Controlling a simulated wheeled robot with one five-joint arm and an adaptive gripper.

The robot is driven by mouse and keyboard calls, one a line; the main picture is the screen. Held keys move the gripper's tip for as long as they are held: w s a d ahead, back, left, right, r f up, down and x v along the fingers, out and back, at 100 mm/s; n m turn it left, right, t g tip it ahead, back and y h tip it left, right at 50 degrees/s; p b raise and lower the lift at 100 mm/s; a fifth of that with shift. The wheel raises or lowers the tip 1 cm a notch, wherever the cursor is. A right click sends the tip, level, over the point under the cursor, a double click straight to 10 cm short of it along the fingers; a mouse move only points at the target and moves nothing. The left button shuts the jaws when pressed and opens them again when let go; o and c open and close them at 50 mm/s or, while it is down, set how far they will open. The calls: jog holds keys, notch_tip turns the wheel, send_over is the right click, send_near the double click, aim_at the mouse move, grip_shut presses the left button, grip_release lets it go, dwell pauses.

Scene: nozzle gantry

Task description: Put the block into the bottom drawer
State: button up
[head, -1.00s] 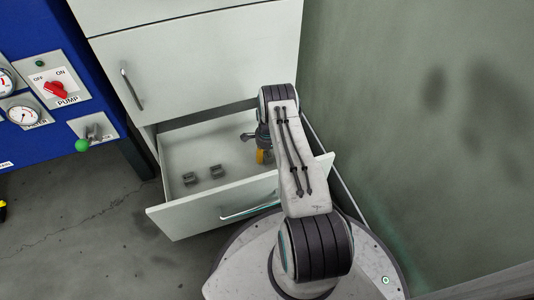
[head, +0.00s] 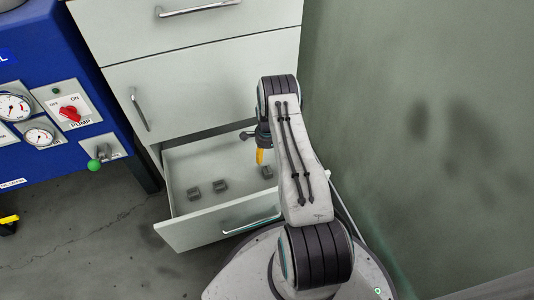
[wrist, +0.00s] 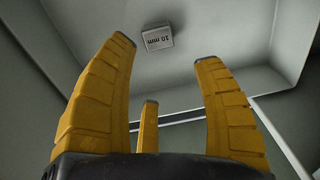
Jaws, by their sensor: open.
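The bottom drawer (head: 205,227) is pulled out in the head view. A small dark grey block (head: 267,172) lies in its right part, just below the yellow fingers of my gripper (head: 260,157). In the wrist view the block (wrist: 158,38) shows an upside-down label ending in "mm". It lies on the drawer floor beyond the spread fingertips (wrist: 165,72), apart from them. My gripper is open and empty above the drawer. My arm hides the drawer's right side.
A closed cabinet door with a handle (head: 139,109) is above. A green wall (head: 430,150) stands close at the right. A blue pump panel (head: 50,105) is at the left.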

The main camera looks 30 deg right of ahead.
jog(key=w+a+r+n, duration=0.1)
jog(key=a+r+n, duration=0.1)
jog(key=r, duration=0.6)
jog(key=w+a+r+n, duration=0.1)
jog(key=a+r+n, duration=0.2)
jog(key=r, duration=0.6)
jog(key=s+a+r+n+t, duration=0.1)
jog(key=s+a+r+n, duration=0.3)
jog(key=r, duration=0.5)
jog(key=s+a+r+n, duration=0.3)
jog(key=s+a+r, duration=0.15)
jog(key=r, duration=0.45)
jog(key=s+a+r+n, duration=0.2)
jog(key=s+n, duration=0.1)
jog(key=s, duration=0.4)
jog(key=s+a+r+n, duration=0.2)
jog(key=s+a+n, duration=0.1)
jog(key=s, duration=0.4)
jog(key=s+a+r+n+t, duration=0.1)
jog(key=s+a+r+n, duration=0.2)
jog(key=s, duration=0.4)
jog(key=shift+a, duration=0.15)
jog(key=shift+r, duration=0.15)
